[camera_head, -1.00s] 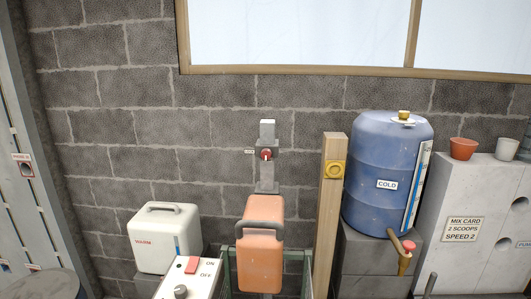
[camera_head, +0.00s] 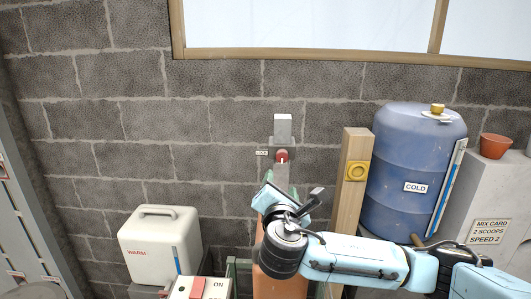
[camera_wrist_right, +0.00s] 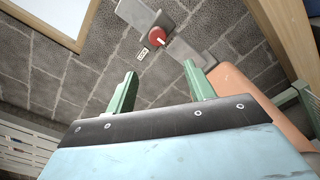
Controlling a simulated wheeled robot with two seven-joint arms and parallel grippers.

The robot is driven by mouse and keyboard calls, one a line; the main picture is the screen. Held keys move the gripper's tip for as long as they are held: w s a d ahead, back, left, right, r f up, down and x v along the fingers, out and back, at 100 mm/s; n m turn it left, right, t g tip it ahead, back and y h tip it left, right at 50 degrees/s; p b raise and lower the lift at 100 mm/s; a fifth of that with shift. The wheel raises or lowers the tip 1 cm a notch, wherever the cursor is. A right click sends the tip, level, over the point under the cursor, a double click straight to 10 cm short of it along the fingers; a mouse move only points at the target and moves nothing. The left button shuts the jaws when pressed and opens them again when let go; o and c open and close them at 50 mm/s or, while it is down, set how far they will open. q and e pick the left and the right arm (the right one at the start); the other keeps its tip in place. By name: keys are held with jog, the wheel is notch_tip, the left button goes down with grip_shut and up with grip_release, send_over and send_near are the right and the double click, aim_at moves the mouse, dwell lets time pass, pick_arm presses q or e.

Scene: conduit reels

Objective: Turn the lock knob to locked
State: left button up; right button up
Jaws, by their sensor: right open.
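The lock knob (camera_head: 282,156) is a round red knob with a small white mark, set on a grey upright bracket (camera_head: 283,127) at the wall. A small LOCK label (camera_head: 262,153) is on its left. The mark looks roughly upright in the head view. My right gripper (camera_head: 278,194) is just below the knob, apart from it; its fingers are hard to see there. In the right wrist view my gripper's two green fingers (camera_wrist_right: 159,78) are spread and empty, and the knob (camera_wrist_right: 157,36) is beyond them. My left gripper is in neither view.
An orange machine part (camera_head: 275,284) stands below the bracket, partly hidden by my arm. A wooden post (camera_head: 350,200) with a yellow fitting and a blue COLD barrel (camera_head: 410,165) stand to the right. A white WARM canister (camera_head: 158,245) is at lower left. The wall left of the knob is clear.

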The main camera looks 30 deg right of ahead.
jog(key=p, duration=0.2)
send_near(282, 158)
jog(key=x, duration=0.7)
jog(key=shift+d+p, duration=0.1)
jog(key=shift+p, duration=0.2)
jog(key=shift+w+d, duration=0.3)
jog(key=shift+w, duration=0.25)
jog(key=shift+w+d, duration=0.1)
jog(key=c, duration=1)
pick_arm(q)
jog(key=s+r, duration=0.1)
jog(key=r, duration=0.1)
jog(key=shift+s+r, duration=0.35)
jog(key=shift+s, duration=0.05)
